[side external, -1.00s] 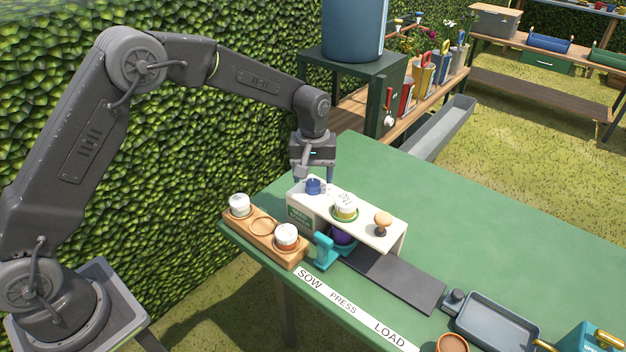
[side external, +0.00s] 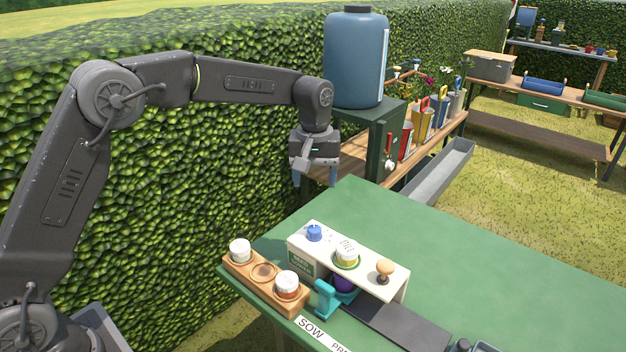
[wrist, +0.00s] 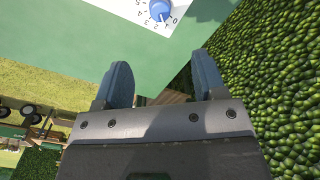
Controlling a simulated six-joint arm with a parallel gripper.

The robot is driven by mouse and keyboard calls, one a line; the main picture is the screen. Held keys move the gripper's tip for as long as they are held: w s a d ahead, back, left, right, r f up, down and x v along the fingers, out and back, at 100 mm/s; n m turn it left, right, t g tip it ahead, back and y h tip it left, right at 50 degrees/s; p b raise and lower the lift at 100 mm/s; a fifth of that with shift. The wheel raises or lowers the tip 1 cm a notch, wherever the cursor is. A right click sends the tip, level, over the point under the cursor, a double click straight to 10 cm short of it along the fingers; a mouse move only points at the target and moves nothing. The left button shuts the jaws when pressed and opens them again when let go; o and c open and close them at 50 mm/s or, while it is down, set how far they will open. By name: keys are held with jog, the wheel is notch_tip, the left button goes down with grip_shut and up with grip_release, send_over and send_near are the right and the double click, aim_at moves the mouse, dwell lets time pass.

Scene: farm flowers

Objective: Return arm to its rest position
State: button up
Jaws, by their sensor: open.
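My gripper (side external: 315,180) hangs above and behind the far left edge of the green table, fingers pointing down, clear of everything. In the wrist view its two fingers (wrist: 163,85) are apart with nothing between them. The white seeding machine (side external: 348,258) stands on the table below and to the right of the gripper. Its blue knob (side external: 314,233) also shows at the top of the wrist view (wrist: 160,10). A white-lidded jar sits in the top of the machine, beside a wooden knob (side external: 385,268).
A wooden rack (side external: 262,284) holds two white-capped jars with an empty hole between them. A teal part (side external: 326,300) stands at the machine's front. A blue barrel (side external: 356,60) on a dark green stand is close behind my gripper. A hedge (side external: 230,150) runs along the left.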

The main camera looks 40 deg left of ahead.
jog(key=s+a+r+m+t, duration=0.35)
jog(key=s+r, duration=0.65)
jog(key=s, duration=0.4)
jog(key=s+f+m+t, duration=0.2)
jog(key=s+f+m, duration=0.1)
jog(key=s, duration=1.4)
jog(key=shift+s+a+f+m, duration=0.15)
jog(key=shift+a+m, duration=0.2)
jog(key=shift+m, duration=0.2)
